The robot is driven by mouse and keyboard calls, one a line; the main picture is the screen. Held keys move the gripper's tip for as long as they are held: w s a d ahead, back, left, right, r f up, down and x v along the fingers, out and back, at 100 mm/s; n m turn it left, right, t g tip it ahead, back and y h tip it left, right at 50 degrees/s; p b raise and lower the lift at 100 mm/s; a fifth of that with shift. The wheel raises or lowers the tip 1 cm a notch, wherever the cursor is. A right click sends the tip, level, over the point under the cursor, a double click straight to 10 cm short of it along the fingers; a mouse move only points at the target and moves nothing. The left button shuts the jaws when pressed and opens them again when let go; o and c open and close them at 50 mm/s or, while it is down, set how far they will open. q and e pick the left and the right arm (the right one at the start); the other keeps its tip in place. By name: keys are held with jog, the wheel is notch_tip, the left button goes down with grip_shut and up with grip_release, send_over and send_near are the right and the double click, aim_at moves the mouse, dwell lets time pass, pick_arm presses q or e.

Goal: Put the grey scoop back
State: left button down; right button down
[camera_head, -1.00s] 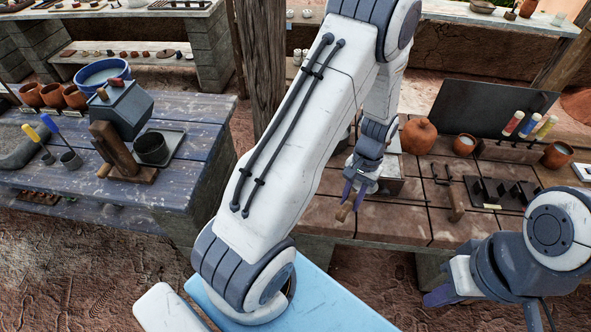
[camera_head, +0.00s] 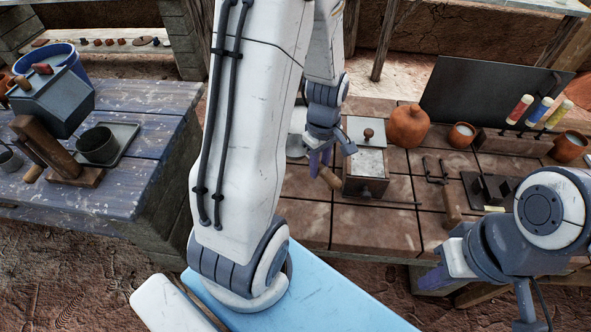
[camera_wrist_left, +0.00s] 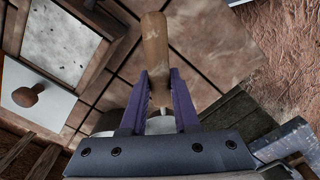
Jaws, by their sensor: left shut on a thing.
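My left gripper (camera_head: 318,163) is shut on a wooden handle (camera_wrist_left: 155,45), which I take to be the grey scoop's. The handle also shows in the head view (camera_head: 330,178), beside a wooden box (camera_head: 366,187) at the front of the brown tiled table. In the wrist view the handle points up and away between the two purple fingers, above the tiles. A small pale piece of the held tool (camera_wrist_left: 160,121) shows between the fingers; its grey head is not clearly seen. My right gripper (camera_head: 436,279) is low at the right, and its opening cannot be told.
The box has pale powder and a knobbed lid (camera_wrist_left: 18,78). A clay jar (camera_head: 408,127), a dark slotted rack (camera_head: 488,188) and a tool stand (camera_head: 513,143) are on the table's right. The blue table (camera_head: 150,160) at the left carries a square tray (camera_head: 125,137).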

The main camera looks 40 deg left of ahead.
aim_at(296, 158)
pick_arm(q)
jog(key=a+f, duration=0.1)
jog(key=a, duration=0.1)
jog(key=a+f, duration=0.2)
jog(key=a, duration=0.1)
jog(key=a+f, duration=0.1)
jog(key=a, duration=0.1)
jog(key=shift+w+a+f, duration=0.15)
jog(key=shift+f, duration=0.05)
jog(key=shift+a+f+p, duration=0.1)
jog(key=shift+f+p, duration=0.25)
jog(key=shift+f, duration=1.7)
jog(key=shift+f, duration=0.2)
jog(key=c, duration=0.7)
grip_release()
jog(key=shift+o, duration=0.2)
jog(key=shift+r, duration=0.1)
